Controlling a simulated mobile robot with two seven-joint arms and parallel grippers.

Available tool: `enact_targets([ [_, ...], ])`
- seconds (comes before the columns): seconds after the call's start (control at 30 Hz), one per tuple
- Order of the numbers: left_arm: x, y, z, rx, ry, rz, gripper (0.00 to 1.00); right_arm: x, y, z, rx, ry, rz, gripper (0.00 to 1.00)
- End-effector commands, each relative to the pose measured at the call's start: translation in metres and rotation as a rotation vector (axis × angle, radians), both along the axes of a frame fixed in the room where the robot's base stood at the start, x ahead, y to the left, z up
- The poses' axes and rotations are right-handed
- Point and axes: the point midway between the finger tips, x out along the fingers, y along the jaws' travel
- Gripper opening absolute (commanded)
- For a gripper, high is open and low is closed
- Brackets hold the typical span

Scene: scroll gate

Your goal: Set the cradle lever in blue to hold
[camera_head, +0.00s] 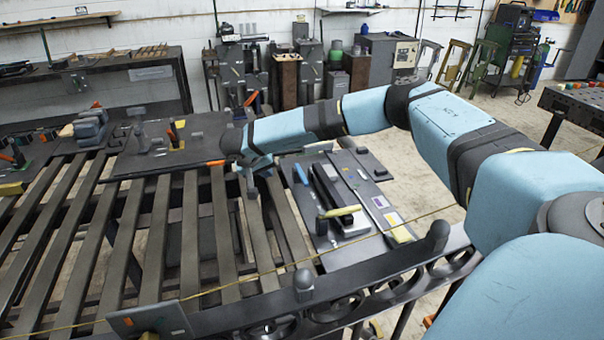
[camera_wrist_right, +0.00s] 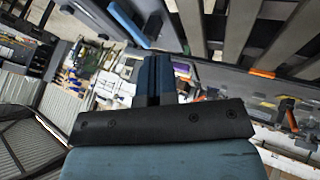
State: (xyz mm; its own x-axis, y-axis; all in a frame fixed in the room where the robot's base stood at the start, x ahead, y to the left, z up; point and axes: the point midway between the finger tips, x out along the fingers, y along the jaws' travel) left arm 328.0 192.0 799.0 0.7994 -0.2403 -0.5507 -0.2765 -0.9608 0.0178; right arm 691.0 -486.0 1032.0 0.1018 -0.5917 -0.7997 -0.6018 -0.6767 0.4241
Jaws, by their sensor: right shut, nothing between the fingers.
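A blue lever (camera_head: 300,173) stands on a dark grey plate (camera_head: 330,225) at the middle of the head view. A blue bar, perhaps the same lever, shows in the right wrist view (camera_wrist_right: 126,24), up and left of the fingertips. My right gripper (camera_head: 252,188) is shut and empty. It is left of the blue lever and apart from it, over the slatted bench. Its shut fingers also show in the right wrist view (camera_wrist_right: 154,65). The lever's base and any hold marking are too small to read. My left gripper is not in view.
An orange-handled lever (camera_head: 172,132) stands on another dark plate (camera_head: 200,145) behind the slats. A dark rail with round knobs (camera_head: 304,280) runs along the front.

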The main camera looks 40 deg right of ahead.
Motion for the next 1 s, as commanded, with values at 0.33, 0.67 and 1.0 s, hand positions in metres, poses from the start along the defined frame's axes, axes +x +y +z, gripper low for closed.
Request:
enact_targets([
  [0.33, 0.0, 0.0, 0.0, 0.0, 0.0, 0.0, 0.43, 0.0, 0.0, 0.0, 0.001, 0.0, 0.001, 0.0],
  [0.67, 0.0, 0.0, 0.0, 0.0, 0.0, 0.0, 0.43, 0.0, -0.002, -0.003, 0.0, 0.001, 0.001, 0.0],
  [1.0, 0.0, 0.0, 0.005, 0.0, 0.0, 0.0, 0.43, 0.006, -0.035, -0.048, 0.0, 0.003, -0.001, 0.0],
])
